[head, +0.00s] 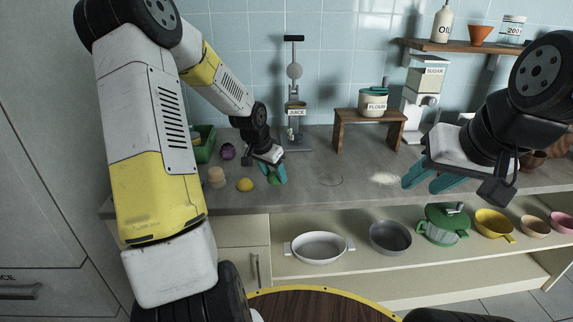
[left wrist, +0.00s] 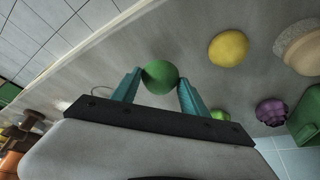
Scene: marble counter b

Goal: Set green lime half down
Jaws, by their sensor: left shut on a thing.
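The green lime half (head: 274,180) is between the teal fingers of my left gripper (head: 274,174), low over the counter near its front edge. In the left wrist view the lime half (left wrist: 160,77) sits between both fingertips, and the gripper (left wrist: 158,84) is shut on it. I cannot tell whether it touches the counter. A second small green piece (left wrist: 219,115) shows just beyond the right finger in that view. My right gripper (head: 422,186) is open and empty over the right part of the counter.
A yellow lemon half (head: 245,184), a tan piece (head: 216,177), a purple item (head: 227,151) and a green bin (head: 204,143) stand left. A juice press (head: 294,112) stands behind.

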